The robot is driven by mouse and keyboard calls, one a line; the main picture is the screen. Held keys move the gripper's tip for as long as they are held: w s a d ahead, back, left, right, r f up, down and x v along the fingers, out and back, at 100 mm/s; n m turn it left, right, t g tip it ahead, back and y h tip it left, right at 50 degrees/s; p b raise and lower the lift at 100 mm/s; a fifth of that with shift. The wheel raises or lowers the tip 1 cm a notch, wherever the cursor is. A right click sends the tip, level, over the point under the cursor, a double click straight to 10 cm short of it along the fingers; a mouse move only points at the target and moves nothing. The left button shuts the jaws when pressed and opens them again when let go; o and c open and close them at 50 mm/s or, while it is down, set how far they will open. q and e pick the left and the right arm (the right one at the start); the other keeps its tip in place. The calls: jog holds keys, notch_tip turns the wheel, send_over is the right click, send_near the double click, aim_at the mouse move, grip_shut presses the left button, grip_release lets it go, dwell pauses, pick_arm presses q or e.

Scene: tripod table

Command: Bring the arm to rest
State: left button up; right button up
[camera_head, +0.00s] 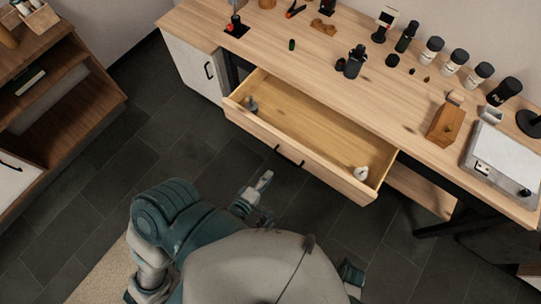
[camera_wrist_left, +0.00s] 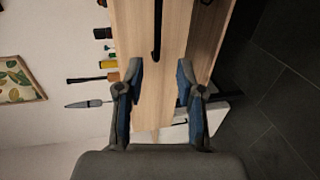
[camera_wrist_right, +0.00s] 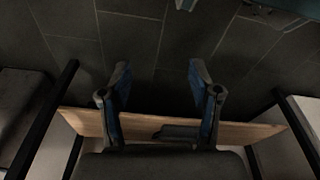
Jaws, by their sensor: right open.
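My left gripper (camera_head: 263,181) is in front of the open drawer's front panel (camera_head: 300,160) in the head view, apart from the dark handle as far as I can tell. In the left wrist view (camera_wrist_left: 159,78) its two fingers are spread with nothing between them, and pale wood lies beyond. My right gripper (camera_wrist_right: 159,72) shows only in its own wrist view, fingers spread and empty, over dark floor tiles. The right gripper's fingers are hidden in the head view.
The wooden table (camera_head: 290,55) holds several jars, bottles and tools. Its drawer stands pulled out, with a small grey item (camera_head: 251,105) and a white item (camera_head: 361,173) inside. A wooden shelf unit (camera_head: 70,75) stands at left. Dark tiled floor (camera_head: 90,170) lies open between.

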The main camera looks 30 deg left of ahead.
pick_arm(q)
jog(key=shift+d+r, duration=0.1)
jog(key=shift+d, duration=0.25)
pick_arm(e)
jog(key=shift+d+f, duration=0.1)
jog(key=shift+d, duration=0.2)
pick_arm(q)
notch_tip(320, 180, down, 10)
jog(key=s+d+f+m+g+h+p, duration=0.1)
jog(key=s+d+m+g+h, duration=0.15)
jog(key=m+g, duration=0.35)
jog(key=s+a+f+m+g+y+p, duration=0.1)
jog(key=s+a+f+m+g+y, duration=0.2)
jog(key=s+f+m+g, duration=0.5)
notch_tip(320, 180, down, 6)
jog(key=s+m, duration=0.2)
jog(key=m, duration=0.3)
jog(key=shift+a+r+m+p, duration=0.2)
jog(key=shift+a+m+p, duration=0.1)
jog(key=shift+m, duration=0.1)
pick_arm(e)
jog(key=s+f, duration=0.3)
jog(key=f, duration=0.3)
jog(key=shift+s+d, duration=0.15)
jog(key=shift+s, duration=0.05)
